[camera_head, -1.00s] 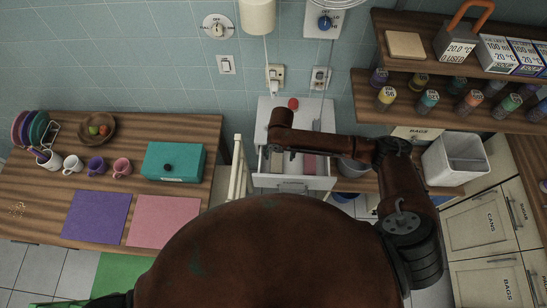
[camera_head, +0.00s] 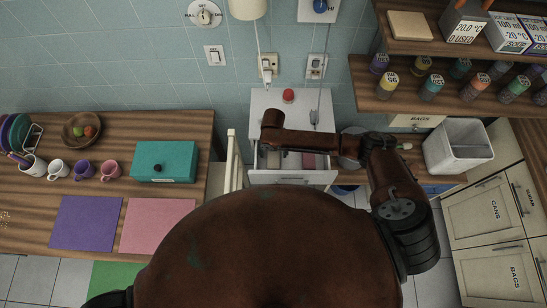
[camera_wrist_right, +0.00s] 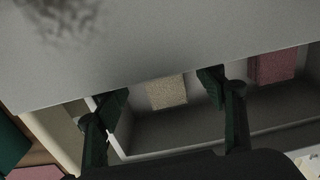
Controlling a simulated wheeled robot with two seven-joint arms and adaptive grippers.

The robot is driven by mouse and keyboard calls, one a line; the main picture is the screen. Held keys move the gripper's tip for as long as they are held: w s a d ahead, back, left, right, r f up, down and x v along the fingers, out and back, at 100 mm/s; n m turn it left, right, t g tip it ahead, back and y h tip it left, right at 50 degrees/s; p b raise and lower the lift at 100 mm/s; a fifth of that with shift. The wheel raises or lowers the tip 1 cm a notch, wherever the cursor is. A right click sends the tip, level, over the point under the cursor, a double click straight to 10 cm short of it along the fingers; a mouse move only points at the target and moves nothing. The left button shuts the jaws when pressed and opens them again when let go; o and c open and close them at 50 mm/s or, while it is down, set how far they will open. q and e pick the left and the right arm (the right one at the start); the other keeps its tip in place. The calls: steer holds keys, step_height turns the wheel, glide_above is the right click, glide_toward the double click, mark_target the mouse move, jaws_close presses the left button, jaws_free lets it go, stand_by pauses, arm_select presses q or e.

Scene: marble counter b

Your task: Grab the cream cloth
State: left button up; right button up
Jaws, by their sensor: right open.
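The cream cloth (camera_wrist_right: 168,92) lies folded flat inside an open drawer under a white cabinet, as the right wrist view shows. My right gripper (camera_wrist_right: 163,84) is open and empty, its two dark green fingers apart above the drawer. In that view the cloth lies between the fingers and below them, not touched as far as I can tell. In the head view the right arm reaches over the drawer (camera_head: 291,178) from the right and partly hides its contents. My left gripper is not in view.
A pink cloth (camera_wrist_right: 275,65) lies in the same drawer, right of the cream one. A white bin (camera_head: 457,146) stands right; a wooden table (camera_head: 30,213) with a teal box (camera_head: 165,160) is left.

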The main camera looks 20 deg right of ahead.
mark_target(273, 158)
steer(key=shift+f, duration=1.3)
steer(key=shift+c, duration=0.5)
steer(key=c, duration=1.1)
